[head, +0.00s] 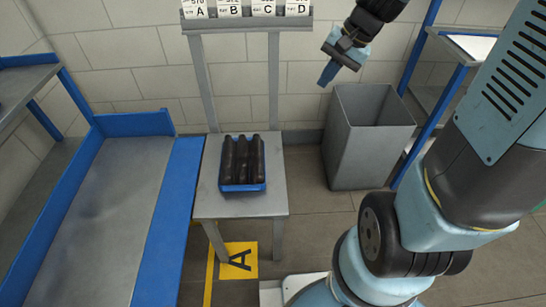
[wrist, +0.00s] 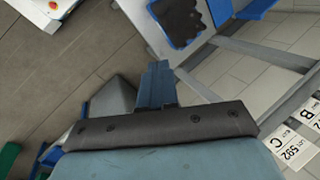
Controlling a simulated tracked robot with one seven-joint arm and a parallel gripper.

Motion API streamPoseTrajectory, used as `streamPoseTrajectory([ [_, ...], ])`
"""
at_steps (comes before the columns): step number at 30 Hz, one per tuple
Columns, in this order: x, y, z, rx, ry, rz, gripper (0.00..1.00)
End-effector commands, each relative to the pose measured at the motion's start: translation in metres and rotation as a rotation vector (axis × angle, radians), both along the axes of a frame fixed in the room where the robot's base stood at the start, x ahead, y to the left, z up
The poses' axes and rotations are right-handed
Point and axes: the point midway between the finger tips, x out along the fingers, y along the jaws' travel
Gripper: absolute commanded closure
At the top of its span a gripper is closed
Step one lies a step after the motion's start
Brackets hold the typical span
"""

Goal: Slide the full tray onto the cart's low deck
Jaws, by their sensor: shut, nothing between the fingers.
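A grey bin (head: 368,140) stands right of the table, below my gripper. A blue-framed shelf (head: 430,90) is at the right. A rack with lettered cards (head: 247,25) rises behind the table.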

Motion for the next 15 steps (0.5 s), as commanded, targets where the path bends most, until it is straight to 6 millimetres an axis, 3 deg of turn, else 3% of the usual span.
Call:
streamPoseTrajectory([
  [15,0.068,0.013,-0.124,0.232,0.293,-0.323,1.0],
])
